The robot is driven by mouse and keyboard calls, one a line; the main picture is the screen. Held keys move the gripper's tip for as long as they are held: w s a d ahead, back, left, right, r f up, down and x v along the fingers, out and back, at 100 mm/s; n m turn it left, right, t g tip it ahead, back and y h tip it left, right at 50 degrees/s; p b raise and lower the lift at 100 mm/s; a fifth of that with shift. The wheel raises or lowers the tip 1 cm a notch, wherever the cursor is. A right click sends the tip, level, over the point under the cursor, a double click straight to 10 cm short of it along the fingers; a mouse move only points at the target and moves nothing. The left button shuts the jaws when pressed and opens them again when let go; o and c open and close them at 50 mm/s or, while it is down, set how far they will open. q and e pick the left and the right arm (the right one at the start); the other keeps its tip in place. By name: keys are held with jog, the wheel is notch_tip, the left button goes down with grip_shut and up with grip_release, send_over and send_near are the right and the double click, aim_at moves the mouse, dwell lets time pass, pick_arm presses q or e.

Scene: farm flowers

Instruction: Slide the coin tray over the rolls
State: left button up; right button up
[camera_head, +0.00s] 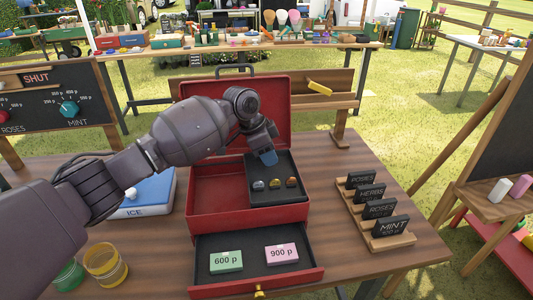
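A red cash box (207,187) stands on the wooden table with its lid (287,110) raised. A dark coin tray (290,199) sits in the right part of the box, with several coins in a row on it. The left part of the box shows a bare red floor. No rolls can be made out; anything under the tray is hidden. My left gripper (266,156) points down at the tray's far left edge, with blue at its tip. I cannot tell whether its fingers are open or touch the tray. My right gripper is out of view.
The box's front drawer (257,287) is pulled out, holding a green 600 p note (226,261) and a pink 900 p note (281,254). A blue ICE box (150,200) and jars (105,264) stand left. A label rack (374,215) stands right.

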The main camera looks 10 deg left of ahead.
pick_arm(q)
jog(key=shift+a+r, duration=0.1)
jog(key=shift+a, duration=0.05)
jog(key=shift+a+r, duration=0.15)
jog(key=shift+r, duration=0.2)
jog(key=p+v, duration=0.2)
jog(key=v, duration=0.7)
jog(key=shift+r, duration=0.4)
jog(key=shift+s, duration=0.15)
